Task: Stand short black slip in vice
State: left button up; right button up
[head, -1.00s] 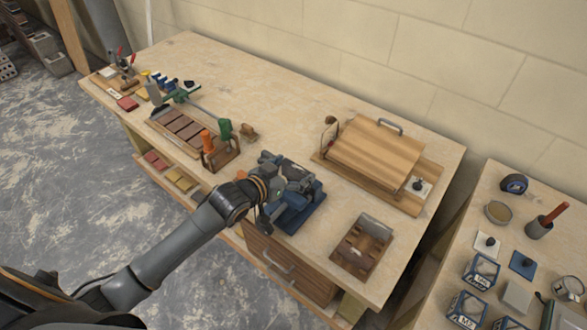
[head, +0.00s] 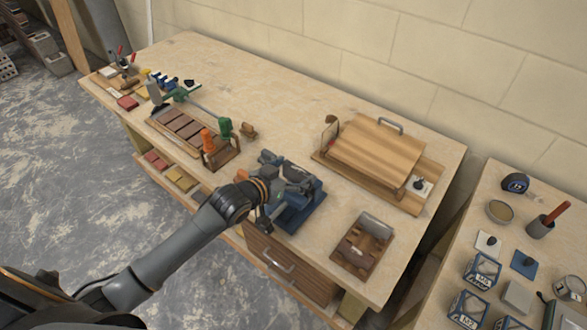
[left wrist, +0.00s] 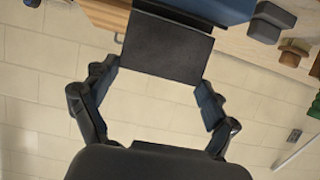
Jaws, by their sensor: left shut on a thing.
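The short black slip (left wrist: 167,45) is a flat dark plate in the left wrist view, between the two fingertips of my left gripper (left wrist: 160,78). The gripper is shut on its side edges. The slip's far end meets the blue vice (left wrist: 215,8) at the top of that view; I cannot tell whether it sits between the jaws. In the head view my left gripper (head: 284,182) is over the blue vice (head: 300,217) at the bench's front edge and hides much of it. The slip is not distinct there. My right gripper is not in view.
A wooden block with slots (head: 362,246) lies right of the vice. A wooden board with a handle (head: 377,152) stands behind it. A rack with orange and green handles (head: 220,155) is to the left. The bench's back middle is clear.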

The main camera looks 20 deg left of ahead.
aim_at(295, 180)
pick_arm(q)
jog(key=shift+f+b, duration=0.6)
jog(key=shift+f, duration=0.4)
jog(key=shift+f, duration=0.2)
jog(key=shift+f+b, duration=0.45)
jog(key=shift+f, duration=0.3)
jog(key=o, duration=1.1)
